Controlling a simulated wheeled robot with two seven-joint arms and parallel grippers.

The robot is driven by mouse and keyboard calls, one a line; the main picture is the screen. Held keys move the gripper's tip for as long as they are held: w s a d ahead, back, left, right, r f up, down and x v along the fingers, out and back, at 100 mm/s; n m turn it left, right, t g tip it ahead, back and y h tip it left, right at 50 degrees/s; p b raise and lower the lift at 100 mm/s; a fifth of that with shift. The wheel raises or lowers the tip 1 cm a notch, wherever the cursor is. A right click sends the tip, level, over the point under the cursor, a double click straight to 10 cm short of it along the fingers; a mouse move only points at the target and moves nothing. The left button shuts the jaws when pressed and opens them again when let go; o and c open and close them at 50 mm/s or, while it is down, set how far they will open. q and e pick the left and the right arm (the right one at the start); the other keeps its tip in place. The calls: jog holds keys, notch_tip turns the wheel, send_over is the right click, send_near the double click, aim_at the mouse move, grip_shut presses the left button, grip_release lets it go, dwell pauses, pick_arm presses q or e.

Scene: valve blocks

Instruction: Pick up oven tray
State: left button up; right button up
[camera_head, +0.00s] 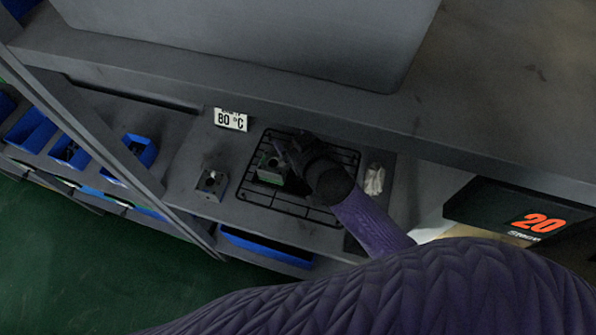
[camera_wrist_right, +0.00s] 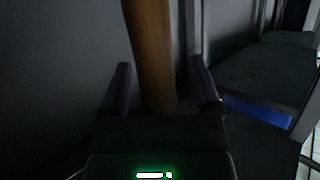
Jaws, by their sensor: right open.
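The oven tray looks like a black wire rack (camera_head: 318,215) lying on the grey bench in the head view. A small block with green on it (camera_head: 270,168) stands on the rack. My right gripper (camera_head: 284,150) is over the rack, next to that block, and hides part of both. In the right wrist view, my gripper's two fingers (camera_wrist_right: 162,82) stand apart, with a brown cylindrical bar (camera_wrist_right: 150,45) between them. I cannot tell what the bar belongs to. My left gripper is not in view.
A grey block (camera_head: 211,184) stands left of the rack, and an "80 °C" sign (camera_head: 231,119) behind it. A white crumpled thing (camera_head: 375,179) lies right of the rack. Blue bins (camera_head: 32,130) are at the left. A black box marked 20 (camera_head: 530,212) is at the right. A grey shelf (camera_head: 470,140) overhangs behind.

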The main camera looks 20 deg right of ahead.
grip_shut()
dwell(1.4)
